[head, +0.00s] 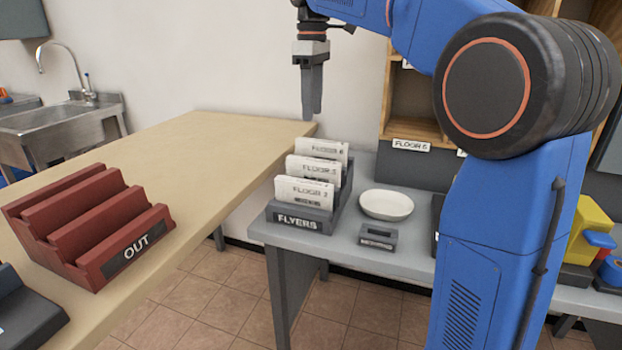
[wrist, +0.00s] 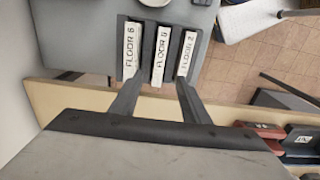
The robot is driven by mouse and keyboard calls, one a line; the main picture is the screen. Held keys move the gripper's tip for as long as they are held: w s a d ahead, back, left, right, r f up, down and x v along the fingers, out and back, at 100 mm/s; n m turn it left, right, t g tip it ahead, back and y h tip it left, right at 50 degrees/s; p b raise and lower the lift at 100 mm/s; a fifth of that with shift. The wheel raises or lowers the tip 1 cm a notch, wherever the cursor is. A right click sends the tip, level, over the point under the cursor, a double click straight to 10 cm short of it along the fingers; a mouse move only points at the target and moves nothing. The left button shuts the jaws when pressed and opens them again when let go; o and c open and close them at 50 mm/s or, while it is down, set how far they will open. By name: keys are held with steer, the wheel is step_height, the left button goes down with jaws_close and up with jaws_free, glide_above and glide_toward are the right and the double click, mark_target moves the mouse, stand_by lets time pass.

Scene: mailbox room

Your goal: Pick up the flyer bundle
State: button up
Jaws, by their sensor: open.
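Three white flyer bundles stand upright in the dark grey FLYERS rack (head: 299,226) on the grey table. The back bundle (head: 322,150) appears to read FLOOR 6, the middle bundle (head: 310,169) has a hard-to-read floor number, and the front bundle (head: 304,192) appears to read FLOOR 2. In the wrist view, the FLOOR 6 bundle (wrist: 132,50), the middle bundle (wrist: 160,56) and the FLOOR 2 bundle (wrist: 186,54) sit side by side. My gripper (head: 311,112) points down, open and empty, above and behind the rack. Its spread fingers (wrist: 157,90) also show in the wrist view.
A white dish (head: 386,205) and a small grey holder (head: 378,237) stand right of the rack. A red OUT rack (head: 88,227) sits on the beige counter (head: 200,150) at left. Wooden mail compartments (head: 412,108) rise behind. The counter between is clear.

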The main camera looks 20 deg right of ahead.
mark_target(313, 160)
step_height(313, 160, down, 13)
steer(key=shift+d+f, duration=0.15)
stand_by(0.5)
jaws_close()
